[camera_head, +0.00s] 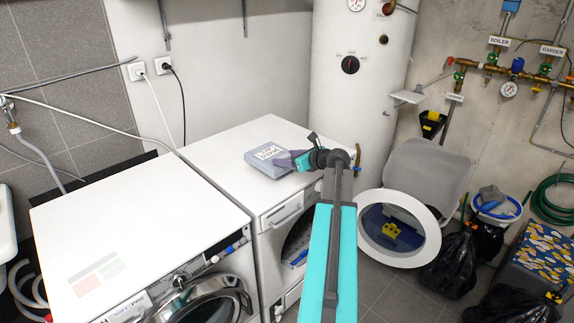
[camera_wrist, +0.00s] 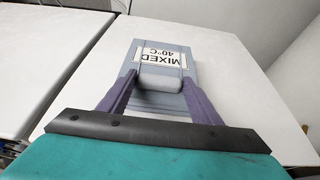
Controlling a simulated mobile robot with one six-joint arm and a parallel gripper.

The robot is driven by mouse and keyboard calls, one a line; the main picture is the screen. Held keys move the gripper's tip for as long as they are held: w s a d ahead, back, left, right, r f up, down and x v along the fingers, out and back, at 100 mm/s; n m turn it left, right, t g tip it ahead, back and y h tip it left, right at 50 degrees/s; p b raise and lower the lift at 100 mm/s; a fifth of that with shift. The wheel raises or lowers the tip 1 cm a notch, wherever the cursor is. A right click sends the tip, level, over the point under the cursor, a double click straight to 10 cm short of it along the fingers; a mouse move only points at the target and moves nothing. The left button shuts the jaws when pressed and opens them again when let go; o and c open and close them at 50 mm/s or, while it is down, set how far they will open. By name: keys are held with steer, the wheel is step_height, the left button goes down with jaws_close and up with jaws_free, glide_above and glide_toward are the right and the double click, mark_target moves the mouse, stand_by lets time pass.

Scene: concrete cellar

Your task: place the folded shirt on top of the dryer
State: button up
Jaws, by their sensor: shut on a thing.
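The folded shirt (camera_head: 266,160) is a flat grey-blue block with a white label reading "MIXED 40°C". It also shows in the wrist view (camera_wrist: 179,50). It is at the top of the right-hand white machine, which looks like the dryer (camera_head: 225,148); whether it rests there or hovers just above I cannot tell. My gripper (camera_head: 290,160) is shut on its near end. In the wrist view my purple fingers (camera_wrist: 160,88) close on both sides of a raised grey part.
A washing machine (camera_head: 130,230) stands left of the dryer, with a narrow gap between. A white boiler (camera_head: 360,90) stands behind right. The dryer top around the shirt is clear.

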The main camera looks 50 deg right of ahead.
steer(key=shift+w+d, duration=0.4)
steer(key=shift+w, duration=0.05)
steer(key=shift+s+a+f+p, duration=0.1)
steer(key=shift+f+p, duration=0.35)
steer(key=shift+f, duration=1.3)
steer(key=o, duration=1.3)
steer(key=shift+f, duration=0.1)
steer(key=b+v, duration=0.1)
steer(key=v, duration=1.1)
steer(key=shift+b, duration=0.3)
